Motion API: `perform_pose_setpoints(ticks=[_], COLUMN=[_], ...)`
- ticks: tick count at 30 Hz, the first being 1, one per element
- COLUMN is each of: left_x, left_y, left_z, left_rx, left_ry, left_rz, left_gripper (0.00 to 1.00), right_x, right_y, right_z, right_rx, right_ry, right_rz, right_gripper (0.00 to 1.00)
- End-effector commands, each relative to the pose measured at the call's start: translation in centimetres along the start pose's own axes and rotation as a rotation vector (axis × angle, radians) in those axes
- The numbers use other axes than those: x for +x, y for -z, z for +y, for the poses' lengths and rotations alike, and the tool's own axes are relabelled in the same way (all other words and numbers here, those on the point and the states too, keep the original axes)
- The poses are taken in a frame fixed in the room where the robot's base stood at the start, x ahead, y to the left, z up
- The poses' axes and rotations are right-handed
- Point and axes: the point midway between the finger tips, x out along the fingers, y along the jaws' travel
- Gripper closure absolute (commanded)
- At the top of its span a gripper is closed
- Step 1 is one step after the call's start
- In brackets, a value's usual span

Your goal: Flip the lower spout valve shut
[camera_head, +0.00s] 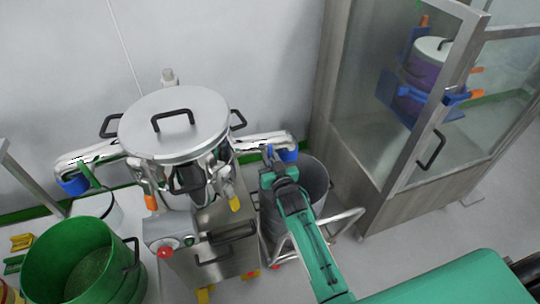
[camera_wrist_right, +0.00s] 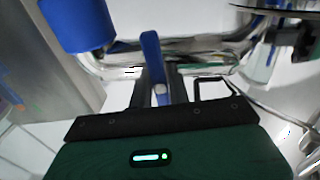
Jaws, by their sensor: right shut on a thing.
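A steel machine with a round lidded bowl (camera_head: 173,125) has a chrome spout on each side. The right spout (camera_head: 262,143) ends in a blue collar (camera_head: 288,154), which also shows in the wrist view (camera_wrist_right: 76,24). A blue valve lever (camera_wrist_right: 151,58) stands against this chrome pipe (camera_wrist_right: 205,58). My right gripper (camera_head: 275,168) is at the right spout, with its fingers (camera_wrist_right: 161,92) shut on the blue lever. The left spout (camera_head: 88,152) has a blue end (camera_head: 73,185) and a green lever (camera_head: 87,172). My left gripper is out of view.
A grey bin (camera_head: 313,183) stands below the right spout, on a tubular frame (camera_head: 345,222). A green drum (camera_head: 72,262) is at lower left. A red button (camera_head: 165,252) is on the machine's front. A glazed cabinet (camera_head: 400,150) bounds the right side.

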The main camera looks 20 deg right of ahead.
Motion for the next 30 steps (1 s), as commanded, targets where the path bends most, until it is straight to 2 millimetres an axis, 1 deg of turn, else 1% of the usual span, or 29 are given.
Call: perform_pose_setpoints(ticks=[14,15,17,18,26,30], left_x=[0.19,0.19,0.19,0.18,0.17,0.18], left_y=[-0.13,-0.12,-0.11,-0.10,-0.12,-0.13], left_z=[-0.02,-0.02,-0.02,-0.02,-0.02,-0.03], left_rx=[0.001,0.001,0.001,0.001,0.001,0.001], left_ry=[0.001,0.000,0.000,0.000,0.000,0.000], left_rz=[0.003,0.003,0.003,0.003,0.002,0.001], left_gripper=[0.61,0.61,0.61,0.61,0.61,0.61], right_x=[-0.07,-0.08,-0.08,-0.07,-0.04,-0.61], right_y=[-0.26,-0.26,-0.25,-0.22,-0.09,-0.14], right_z=[-0.01,-0.01,-0.01,-0.01,-0.01,-0.01], right_rx=[0.016,0.016,0.016,0.016,0.015,0.015], right_ry=[0.000,0.000,0.000,0.000,0.000,0.000], right_rz=[-0.005,-0.005,-0.005,-0.004,-0.002,-0.002], right_gripper=[1.00,0.80,0.68,0.60,0.60,0.60])
